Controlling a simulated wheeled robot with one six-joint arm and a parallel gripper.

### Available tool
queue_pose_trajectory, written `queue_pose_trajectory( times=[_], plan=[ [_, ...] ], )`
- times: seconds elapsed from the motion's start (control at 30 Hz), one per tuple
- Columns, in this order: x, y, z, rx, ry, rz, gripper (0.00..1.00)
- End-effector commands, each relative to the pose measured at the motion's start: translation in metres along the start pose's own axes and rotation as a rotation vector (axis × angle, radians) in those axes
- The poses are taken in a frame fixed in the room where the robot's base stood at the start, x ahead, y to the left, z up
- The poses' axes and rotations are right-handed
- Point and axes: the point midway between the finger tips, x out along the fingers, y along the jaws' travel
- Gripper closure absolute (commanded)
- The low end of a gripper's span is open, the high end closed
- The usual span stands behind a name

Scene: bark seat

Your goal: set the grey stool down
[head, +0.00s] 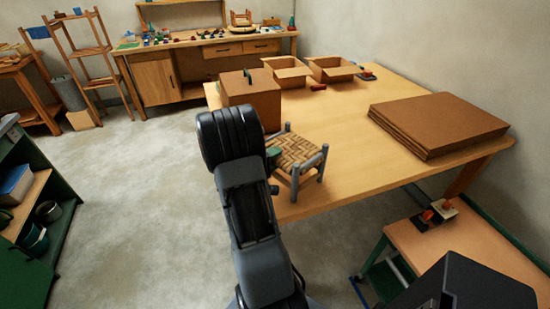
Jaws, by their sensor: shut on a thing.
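The grey stool (297,152) has grey posts and rails and a woven tan seat. It is upright at the near left corner of the wooden table (365,145). My gripper (274,158) is at the stool's left side and is shut on it. My arm hides part of the gripper and the table's left edge. I cannot tell whether the stool's feet touch the tabletop or hang just above it.
A closed cardboard box (250,97) stands close behind the stool. Two open boxes (288,74) (333,69) are farther back. A stack of flat cardboard (438,123) lies at the right. Bare tabletop lies between the stool and the stack.

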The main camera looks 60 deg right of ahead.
Motion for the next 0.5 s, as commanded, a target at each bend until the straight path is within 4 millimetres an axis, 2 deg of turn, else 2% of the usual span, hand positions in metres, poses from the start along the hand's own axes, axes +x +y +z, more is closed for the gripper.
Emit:
queue_pose_trajectory(
  times=[0.47,0.5],
  plan=[
    [0.0001,-0.0041,-0.0003,0.003,0.000,0.003,0.94],
    [0.0000,-0.0033,0.0000,0.001,0.000,0.001,0.53]
  ],
)
